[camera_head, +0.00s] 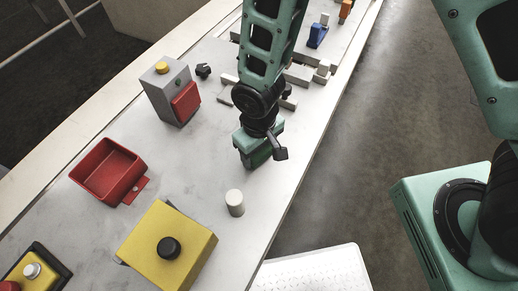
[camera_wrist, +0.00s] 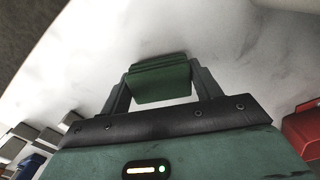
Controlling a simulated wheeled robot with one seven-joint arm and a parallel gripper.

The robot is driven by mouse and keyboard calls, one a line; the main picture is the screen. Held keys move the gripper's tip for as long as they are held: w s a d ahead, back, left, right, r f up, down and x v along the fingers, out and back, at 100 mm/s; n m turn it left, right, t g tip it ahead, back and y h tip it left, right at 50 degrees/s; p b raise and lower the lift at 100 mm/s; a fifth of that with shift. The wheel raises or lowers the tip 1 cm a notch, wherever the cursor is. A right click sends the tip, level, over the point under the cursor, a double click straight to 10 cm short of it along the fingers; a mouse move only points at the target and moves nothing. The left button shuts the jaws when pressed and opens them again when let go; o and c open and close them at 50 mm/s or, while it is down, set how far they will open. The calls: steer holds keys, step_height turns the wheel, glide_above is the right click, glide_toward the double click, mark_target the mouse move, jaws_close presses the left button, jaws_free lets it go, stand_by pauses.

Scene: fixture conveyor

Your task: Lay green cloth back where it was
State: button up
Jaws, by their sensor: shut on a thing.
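My gripper (camera_wrist: 158,95) shows in the wrist view, shut on the green cloth (camera_wrist: 160,80). The cloth looks like a folded dark green block between the two fingers. In the head view my gripper (camera_head: 258,160) is low over the white table, near its right edge. The cloth there is mostly hidden by my gripper. I cannot tell whether the cloth touches the table.
On the white table (camera_head: 215,175), a white cylinder (camera_head: 235,203) and a yellow box with a black button (camera_head: 190,255) stand nearer. A red bin (camera_head: 105,172) and a grey box with a red front (camera_head: 168,90) stand left. Pale blocks (camera_head: 300,75) and a blue part (camera_head: 317,36) lie behind.

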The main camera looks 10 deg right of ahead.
steer(key=shift+f+b, duration=0.4)
steer(key=shift+f, duration=0.2)
steer(key=o, duration=1)
step_height(320, 180, up, 17)
steer(key=shift+r, duration=0.2)
